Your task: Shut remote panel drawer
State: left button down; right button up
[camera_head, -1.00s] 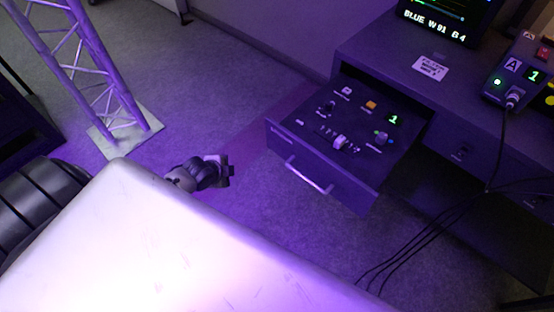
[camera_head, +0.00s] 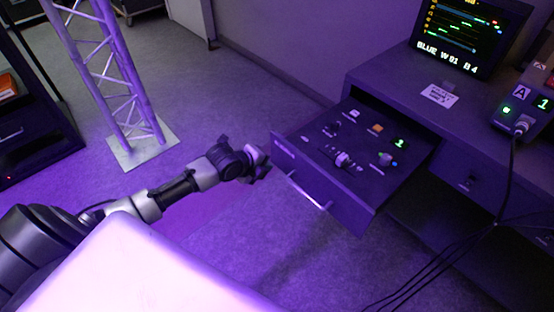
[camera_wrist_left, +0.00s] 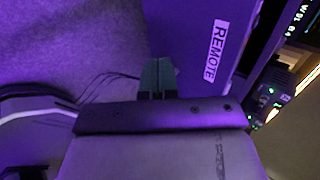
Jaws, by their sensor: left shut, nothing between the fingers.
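The remote panel drawer (camera_head: 325,185) is pulled out from the desk at the right of the head view. Its top carries knobs, an orange button and a green lit "1". A bar handle (camera_head: 309,191) is on its front. My left gripper (camera_head: 266,169) is near the left end of the drawer front, and I cannot tell whether it touches. In the left wrist view its fingers (camera_wrist_left: 158,78) are shut and empty, beside the drawer front (camera_wrist_left: 182,35) with its "REMOTE" label (camera_wrist_left: 215,52). My right gripper is not in view.
The desk (camera_head: 385,79) holds a monitor (camera_head: 465,38) and a control box marked "A 1" (camera_head: 522,112). Black cables (camera_head: 440,262) hang at the lower right. A truss tower (camera_head: 120,90) stands on a base plate at the left.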

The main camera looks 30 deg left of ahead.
aim_at(283, 159)
pick_arm(q)
jog(key=shift+w+d+f, duration=0.1)
jog(key=shift+w+d, duration=0.15)
jog(key=shift+w, duration=0.5)
jog(key=shift+w+d+f, duration=0.1)
jog(key=shift+w+d, duration=0.2)
jog(key=shift+w, duration=0.4)
jog(key=shift+w+d+f, duration=0.1)
jog(key=shift+w+d, duration=0.15)
jog(key=shift+w, duration=0.5)
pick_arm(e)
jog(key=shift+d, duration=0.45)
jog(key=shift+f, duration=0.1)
